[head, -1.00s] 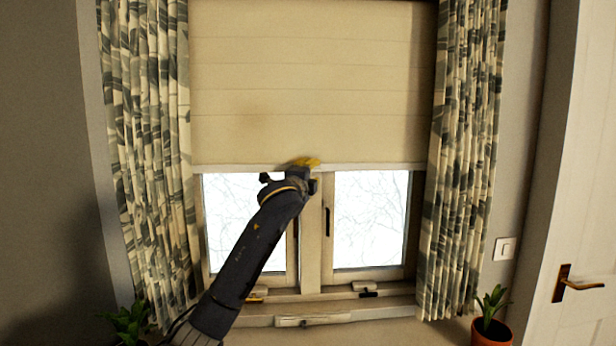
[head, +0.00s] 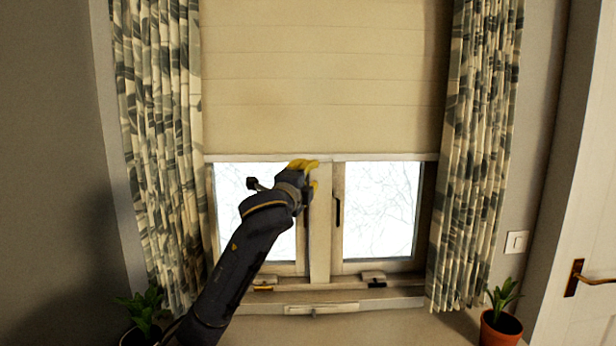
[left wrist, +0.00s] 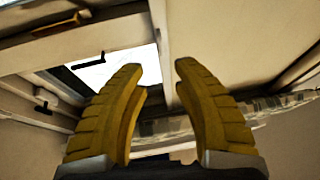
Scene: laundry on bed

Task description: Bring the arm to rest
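My left arm comes up from the lower left in the head view. Its gripper (head: 305,172), with yellow fingers, is in front of the window's middle post, near the blind's lower edge. In the left wrist view the two yellow fingers of the left gripper (left wrist: 160,75) stand apart with a gap between them. Nothing is held between them. My right gripper does not show in either view.
A beige blind (head: 325,80) covers the window's upper part, with patterned curtains (head: 160,130) on both sides. Potted plants (head: 501,322) stand at lower right and lower left. A white door (head: 590,180) with a handle is at far right. A light switch (head: 516,242) is beside it.

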